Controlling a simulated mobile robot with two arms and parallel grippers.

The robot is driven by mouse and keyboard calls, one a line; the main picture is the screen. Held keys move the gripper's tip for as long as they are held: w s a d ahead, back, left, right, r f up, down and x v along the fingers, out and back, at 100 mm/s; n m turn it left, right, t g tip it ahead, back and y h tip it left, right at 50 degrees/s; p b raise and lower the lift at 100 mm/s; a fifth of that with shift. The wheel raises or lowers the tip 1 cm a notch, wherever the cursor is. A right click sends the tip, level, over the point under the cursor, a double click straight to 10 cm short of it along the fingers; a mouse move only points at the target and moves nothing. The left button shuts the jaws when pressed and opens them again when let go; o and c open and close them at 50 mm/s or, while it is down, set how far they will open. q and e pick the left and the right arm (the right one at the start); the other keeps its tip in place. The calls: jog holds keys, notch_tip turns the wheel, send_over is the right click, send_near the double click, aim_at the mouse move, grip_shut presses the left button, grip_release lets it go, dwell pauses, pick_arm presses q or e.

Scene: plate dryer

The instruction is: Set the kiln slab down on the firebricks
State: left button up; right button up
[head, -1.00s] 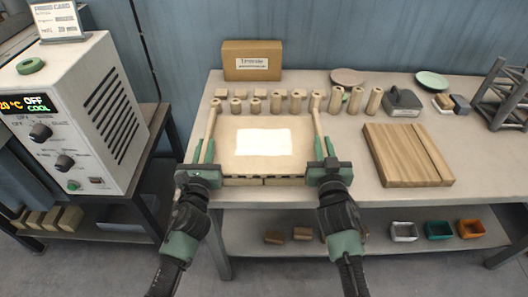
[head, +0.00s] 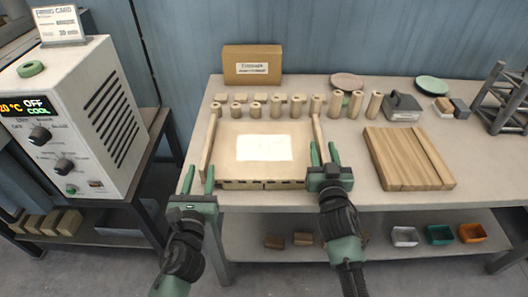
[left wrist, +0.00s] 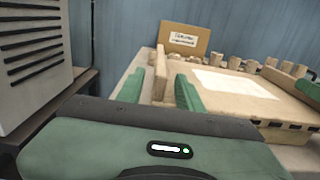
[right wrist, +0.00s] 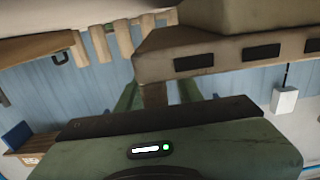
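A wooden bar runs along each side of the slab. My left gripper (head: 196,183) is open and empty at the front end of the left bar (left wrist: 160,72), its fingers short of or beside it.
Several hollow posts (head: 255,109) stand behind the slab, with a cardboard box (head: 251,66) behind them. A wooden board (head: 407,157) lies to the right. A control unit (head: 75,115) stands at left. Small bins (head: 440,234) sit on the lower shelf.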

pick_arm(q)
jog(key=s, duration=0.4)
jog(key=shift+s, duration=0.15)
pick_arm(e)
jog(key=s, duration=1.2)
pick_arm(q)
jog(key=shift+s, duration=0.1)
